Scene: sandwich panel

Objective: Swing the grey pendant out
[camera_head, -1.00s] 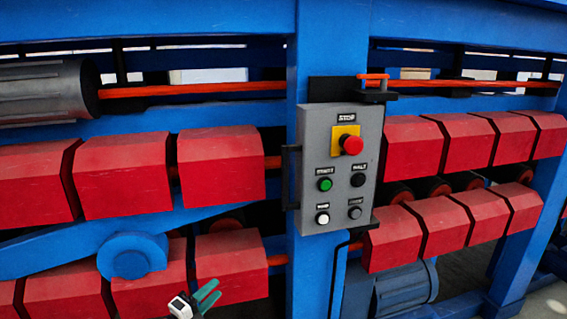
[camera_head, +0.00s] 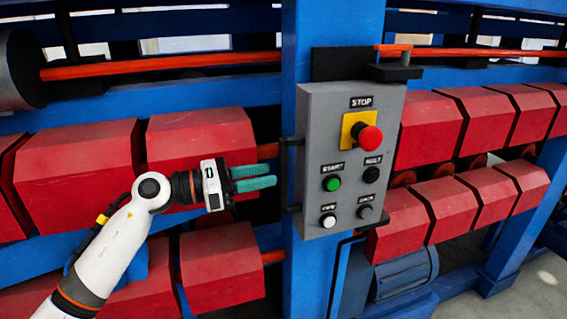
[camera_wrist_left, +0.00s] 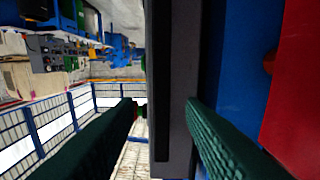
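The grey pendant (camera_head: 345,210) is a box with STOP, START and other buttons, mounted on a blue post. A black handle (camera_head: 284,165) stands upright along its left side. My left gripper (camera_head: 274,177) points right at this handle, its green fingertips just short of it or at it. In the left wrist view the left gripper (camera_wrist_left: 165,104) is open, with the black handle (camera_wrist_left: 160,60) and the pendant's grey side (camera_wrist_left: 181,60) showing between the fingers. I cannot tell whether the fingers touch the handle. My right gripper is not in view.
Red blocks (camera_head: 215,140) line the machine left of the post, close behind my left gripper. More red blocks (camera_head: 430,130) stand to the right. Open floor (camera_head: 520,295) shows at the lower right.

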